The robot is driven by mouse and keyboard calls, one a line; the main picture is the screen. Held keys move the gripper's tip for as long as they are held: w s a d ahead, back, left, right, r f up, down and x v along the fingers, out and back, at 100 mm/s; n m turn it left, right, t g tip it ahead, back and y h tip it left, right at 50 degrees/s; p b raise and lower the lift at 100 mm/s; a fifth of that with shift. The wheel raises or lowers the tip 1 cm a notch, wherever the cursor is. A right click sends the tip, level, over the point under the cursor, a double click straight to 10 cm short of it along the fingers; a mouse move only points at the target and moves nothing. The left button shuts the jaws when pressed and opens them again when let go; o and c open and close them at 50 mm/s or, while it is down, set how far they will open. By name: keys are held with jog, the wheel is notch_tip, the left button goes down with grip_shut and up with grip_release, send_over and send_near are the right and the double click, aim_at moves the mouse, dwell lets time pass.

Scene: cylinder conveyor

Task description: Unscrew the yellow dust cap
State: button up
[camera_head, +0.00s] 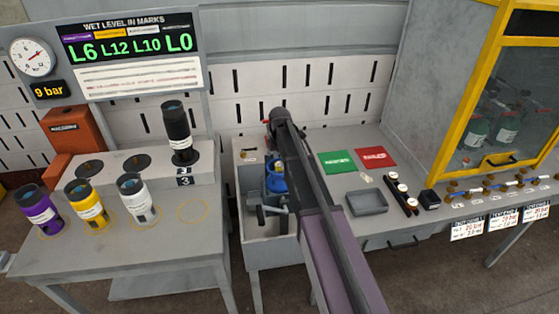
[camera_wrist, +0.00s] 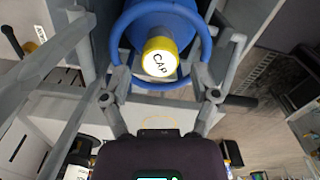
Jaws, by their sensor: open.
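The yellow dust cap (camera_wrist: 160,58), with a white top face reading "CAP", sits on the end of a blue cylinder (camera_wrist: 158,22) in the wrist view. A blue ring (camera_wrist: 207,50) surrounds that end. My gripper (camera_wrist: 161,76) is open, its two fingers spread to the left and right of the cap. I see clear gaps between the fingers and the cap, with nothing held. In the head view the blue cylinder (camera_head: 276,180) lies in a grey holder on the bench, partly behind my arm. The cap cannot be made out clearly there.
A grey tray (camera_head: 367,203), a green card (camera_head: 337,162) and a red card (camera_head: 375,157) lie right of my arm. A yellow-framed cabinet (camera_head: 468,95) stands at the right. The left table (camera_head: 130,255) holds purple, yellow, white and black cylinders.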

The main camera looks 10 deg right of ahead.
jog(key=shift+m, duration=0.3)
jog(key=m, duration=0.2)
jog(key=shift+m, duration=1.7)
jog(key=shift+m, duration=0.8)
jog(key=m, duration=0.3)
jog(key=shift+m, duration=0.7)
